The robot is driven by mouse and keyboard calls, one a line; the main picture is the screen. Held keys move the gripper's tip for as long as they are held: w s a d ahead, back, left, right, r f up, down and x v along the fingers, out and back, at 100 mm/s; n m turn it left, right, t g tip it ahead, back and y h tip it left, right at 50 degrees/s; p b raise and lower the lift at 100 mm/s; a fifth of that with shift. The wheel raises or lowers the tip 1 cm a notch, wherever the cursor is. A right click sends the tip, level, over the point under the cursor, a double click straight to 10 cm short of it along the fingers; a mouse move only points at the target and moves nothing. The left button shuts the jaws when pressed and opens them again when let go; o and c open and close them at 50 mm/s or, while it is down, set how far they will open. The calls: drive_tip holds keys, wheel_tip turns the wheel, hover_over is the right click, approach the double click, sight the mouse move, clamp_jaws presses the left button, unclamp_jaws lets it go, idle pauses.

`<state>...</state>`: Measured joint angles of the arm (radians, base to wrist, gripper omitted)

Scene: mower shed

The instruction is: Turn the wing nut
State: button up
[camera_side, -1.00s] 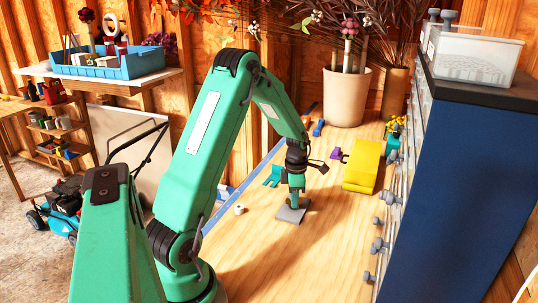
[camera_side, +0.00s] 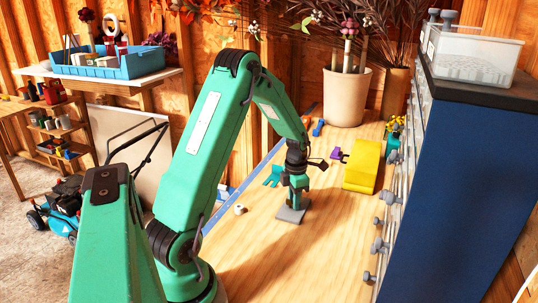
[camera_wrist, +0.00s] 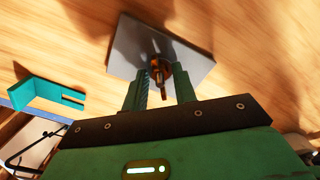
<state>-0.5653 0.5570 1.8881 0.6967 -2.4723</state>
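The wing nut (camera_wrist: 158,72) is a small brass-coloured piece on a grey square plate (camera_wrist: 190,58), seen in the wrist view. The plate also shows in the side view (camera_side: 290,215), lying on the wooden bench top. My gripper (camera_wrist: 160,92) points down over the plate, with its two green fingers apart, one on each side of the wing nut in the wrist picture. I cannot tell whether either finger touches it. In the side view my gripper (camera_side: 295,200) hides the wing nut.
A teal bracket (camera_wrist: 45,95) lies beside the plate. A yellow block (camera_side: 363,167), a purple piece (camera_side: 336,153) and a small white ring (camera_side: 239,209) are on the bench. A blue cabinet (camera_side: 450,190) with protruding knobs stands at right. The front bench area is clear.

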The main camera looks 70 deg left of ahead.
drive_tip(key=shift+o, duration=1)
drive_tip(key=shift+r, duration=0.15)
drive_tip(key=shift+r, duration=3.8)
